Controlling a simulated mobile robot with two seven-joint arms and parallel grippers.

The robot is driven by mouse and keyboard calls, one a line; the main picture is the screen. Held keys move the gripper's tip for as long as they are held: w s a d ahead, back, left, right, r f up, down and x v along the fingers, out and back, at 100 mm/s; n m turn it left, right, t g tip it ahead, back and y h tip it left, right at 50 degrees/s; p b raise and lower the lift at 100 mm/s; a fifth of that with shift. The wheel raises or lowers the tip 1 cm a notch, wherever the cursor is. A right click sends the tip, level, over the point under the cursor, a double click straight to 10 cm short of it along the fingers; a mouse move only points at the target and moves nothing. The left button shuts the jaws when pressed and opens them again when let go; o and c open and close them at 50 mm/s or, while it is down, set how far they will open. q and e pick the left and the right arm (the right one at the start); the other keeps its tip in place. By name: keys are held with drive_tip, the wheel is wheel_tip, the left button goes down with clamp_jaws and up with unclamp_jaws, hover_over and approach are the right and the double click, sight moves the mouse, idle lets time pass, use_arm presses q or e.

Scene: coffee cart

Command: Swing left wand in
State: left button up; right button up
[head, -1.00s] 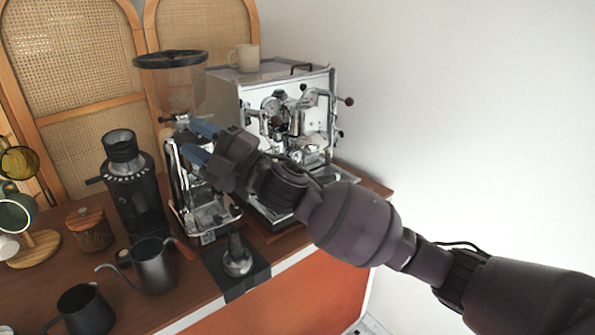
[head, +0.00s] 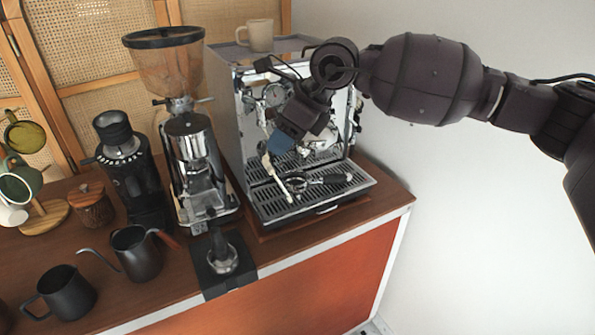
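The espresso machine (head: 222,95) is a chrome box at the centre back of the cart. Its left wand (head: 272,168) shows as a thin, pale piece slanting down and right over the drip tray, with its upper part hidden behind my gripper. My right gripper (head: 281,145) reaches in from the right, pointing down in front of the machine's left half. Its blue fingertips are close to the wand's upper part; I cannot tell whether they touch it or how far apart they are. My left gripper is not in view.
The grinder (head: 190,140) stands close left of the machine. A tamper (head: 222,255) stands on a dark mat in front. A beige cup (head: 261,35) sits on top of the machine. A white wall bounds the right.

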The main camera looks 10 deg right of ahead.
sight(277, 179)
drive_tip(key=f, duration=0.3)
drive_tip(key=w+a+f+h+p, duration=0.1)
drive_tip(key=f, duration=0.3)
drive_tip(key=w+f+h, duration=0.1)
drive_tip(key=f, duration=0.3)
drive_tip(key=shift+a, duration=0.25)
clamp_jaws()
